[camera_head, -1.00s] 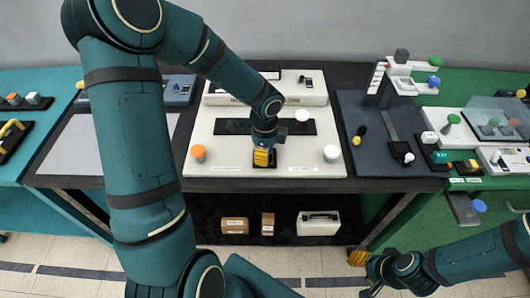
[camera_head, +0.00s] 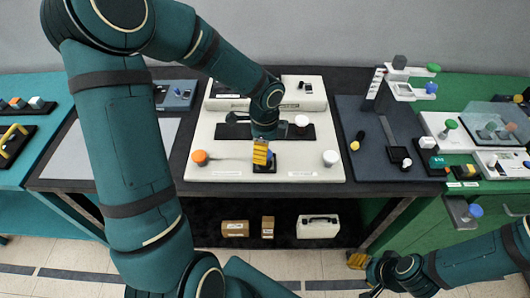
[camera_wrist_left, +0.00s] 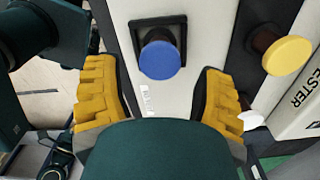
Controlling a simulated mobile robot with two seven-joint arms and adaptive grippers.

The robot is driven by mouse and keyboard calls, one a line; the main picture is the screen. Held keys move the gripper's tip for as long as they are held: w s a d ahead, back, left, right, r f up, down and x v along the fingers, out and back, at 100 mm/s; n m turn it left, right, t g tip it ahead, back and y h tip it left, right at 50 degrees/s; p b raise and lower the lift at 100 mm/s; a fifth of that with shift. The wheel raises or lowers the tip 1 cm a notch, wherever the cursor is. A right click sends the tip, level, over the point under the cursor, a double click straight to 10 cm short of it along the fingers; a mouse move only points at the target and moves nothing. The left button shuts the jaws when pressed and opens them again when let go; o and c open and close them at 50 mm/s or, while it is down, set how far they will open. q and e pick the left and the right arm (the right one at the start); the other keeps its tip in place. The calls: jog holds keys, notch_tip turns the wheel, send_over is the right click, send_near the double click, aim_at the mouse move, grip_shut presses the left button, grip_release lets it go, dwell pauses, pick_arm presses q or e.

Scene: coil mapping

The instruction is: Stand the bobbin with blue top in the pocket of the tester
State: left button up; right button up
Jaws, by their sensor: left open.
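The bobbin with the blue top (camera_wrist_left: 160,60) stands in the black square pocket (camera_wrist_left: 178,24) of the white tester (camera_head: 225,175), apparently upright; its foot is mostly hidden by the top. In the head view its blue top (camera_head: 269,155) shows only as a sliver beside my finger, over the pocket (camera_head: 265,168). My left gripper (camera_wrist_left: 156,68) is open, one yellow finger on each side of the bobbin with clear gaps. It also shows in the head view (camera_head: 261,152). My right gripper (camera_head: 357,260) is low, in front of the bench; its jaw opening is unclear.
An orange-topped piece (camera_head: 200,158) and a white-topped piece (camera_head: 330,158) stand left and right of the pocket. A yellow-topped bobbin (camera_wrist_left: 287,55) and another white top (camera_head: 301,121) stand at the dark strip behind. A dark stand (camera_head: 375,140) is to the right.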

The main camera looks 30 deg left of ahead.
pick_arm(q)
notch_tip(320, 180, up, 8)
jog(key=p, duration=0.1)
jog(key=shift+f+p, duration=0.25)
jog(key=shift+p, duration=0.1)
pick_arm(e)
notch_tip(320, 180, up, 2)
jog(key=shift+r, duration=0.1)
pick_arm(q)
jog(key=shift+s+f, duration=0.1)
pick_arm(e)
jog(key=shift+s, duration=0.15)
